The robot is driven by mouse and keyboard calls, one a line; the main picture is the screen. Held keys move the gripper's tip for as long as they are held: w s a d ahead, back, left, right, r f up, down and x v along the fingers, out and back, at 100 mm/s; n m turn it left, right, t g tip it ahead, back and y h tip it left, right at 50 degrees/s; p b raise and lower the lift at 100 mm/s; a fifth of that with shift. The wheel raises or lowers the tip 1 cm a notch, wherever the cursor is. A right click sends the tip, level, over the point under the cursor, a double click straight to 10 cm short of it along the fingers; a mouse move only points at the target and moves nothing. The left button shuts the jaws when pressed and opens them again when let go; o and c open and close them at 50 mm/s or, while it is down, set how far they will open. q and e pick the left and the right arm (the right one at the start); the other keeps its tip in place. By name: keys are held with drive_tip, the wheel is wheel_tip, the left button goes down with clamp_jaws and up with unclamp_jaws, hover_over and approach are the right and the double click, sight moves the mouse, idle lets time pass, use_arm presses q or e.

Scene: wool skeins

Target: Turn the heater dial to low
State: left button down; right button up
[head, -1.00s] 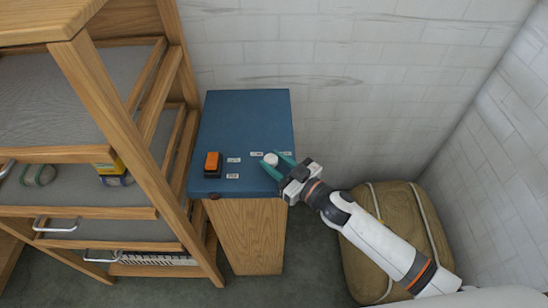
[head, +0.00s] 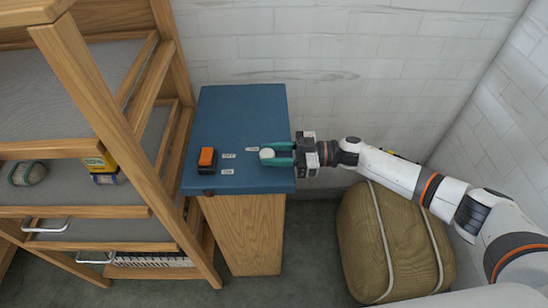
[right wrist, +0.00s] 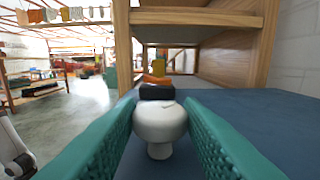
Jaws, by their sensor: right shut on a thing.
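The heater dial (head: 267,153) is a white round knob on the blue top of a wooden cabinet. In the right wrist view the dial (right wrist: 158,122) stands upright between two teal fingers. My right gripper (head: 277,154) is shut on the dial, reaching in level from the right. Small white labels lie around the dial, one above left (head: 252,149), one to the left (head: 228,155) and one lower left (head: 227,172); their print is too small to read. My left gripper is not in view.
An orange and black switch (head: 207,158) sits on the blue top (head: 240,110), left of the dial. A wooden shelf rack (head: 110,130) stands close on the left. A brown strapped bale (head: 390,240) lies on the floor below my right arm. White walls are behind and right.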

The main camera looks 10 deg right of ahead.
drive_tip(key=shift+g, duration=0.4)
drive_tip(key=o, duration=0.9)
drive_tip(key=shift+o, duration=0.2)
drive_tip(key=s+d+b, duration=0.1)
drive_tip(key=d+b, duration=0.1)
drive_tip(key=d, duration=1)
drive_tip(key=shift+b, duration=0.4)
drive_tip(key=shift+a, duration=0.1)
